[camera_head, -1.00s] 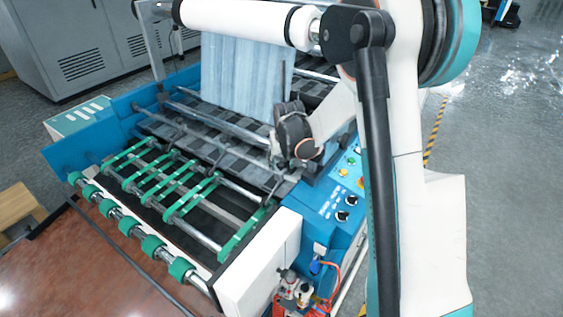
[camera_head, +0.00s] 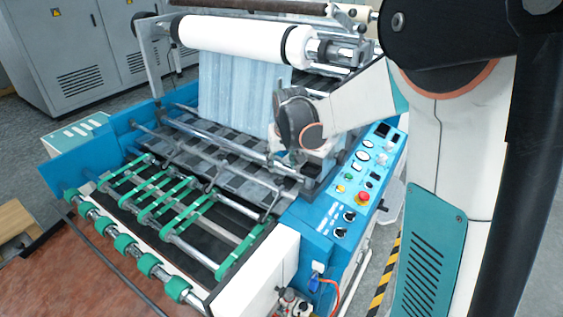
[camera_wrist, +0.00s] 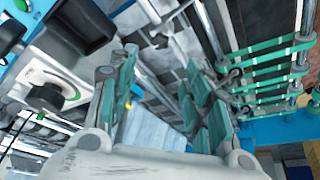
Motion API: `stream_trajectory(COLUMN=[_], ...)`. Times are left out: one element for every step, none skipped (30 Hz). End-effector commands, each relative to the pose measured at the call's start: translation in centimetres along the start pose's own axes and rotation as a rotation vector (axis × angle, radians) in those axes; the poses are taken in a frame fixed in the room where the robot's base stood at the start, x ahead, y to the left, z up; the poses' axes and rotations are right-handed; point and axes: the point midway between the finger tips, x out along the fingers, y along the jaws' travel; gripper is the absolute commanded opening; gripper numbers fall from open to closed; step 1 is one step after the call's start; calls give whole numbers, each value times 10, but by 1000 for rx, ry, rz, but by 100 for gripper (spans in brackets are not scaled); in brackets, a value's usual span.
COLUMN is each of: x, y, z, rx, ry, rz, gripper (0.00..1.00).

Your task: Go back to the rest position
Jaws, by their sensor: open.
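My gripper (camera_wrist: 165,100) is open and empty in the wrist view, its two fingers with teal pads spread apart. Between and beyond them show parts of the laminating machine and a pale bluish surface. In the head view my dark wrist is above the right side of the machine, and the fingers are mostly hidden. The machine's white roll (camera_head: 235,37) lies across its top, with a light blue film (camera_head: 235,85) hanging below it.
The blue control panel (camera_head: 362,185) with its buttons is along the machine's right side, close to my arm. Green-wheeled rollers (camera_head: 125,245) line the front. Grey cabinets (camera_head: 85,50) stand at the back left. A striped floor line (camera_head: 385,275) is at the lower right.

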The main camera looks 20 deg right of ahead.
Motion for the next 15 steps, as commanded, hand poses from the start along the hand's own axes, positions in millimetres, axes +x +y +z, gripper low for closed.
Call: stream_trajectory(x=[0, 0, 0, 0, 0, 0, 0, 0, 0, -1, -2, -5, -8, -12, -18], y=[0, 0, 0, 0, 0, 0, 0, 0, 0, 0, -1, -1, -2, -3, -4], z=[0, 0, 0, 0, 0, 0, 0, 0, 0, 1, 2, 4, 6, 8, 13], rx=[0, 0, 0, 0, 0, 0, 0, 0, 0, -1, -2, -3, -5, -7, -11], ry=[0, 0, 0, 0, 0, 0, 0, 0, 0, 1, 2, 4, 6, 8, 13], rz=[0, 0, 0, 0, 0, 0, 0, 0, 0, 0, -1, -2, -3, -4, -6], gripper=[45, 45, 45, 45, 45, 45, 45, 45, 45, 45, 45, 45, 45, 45, 45])
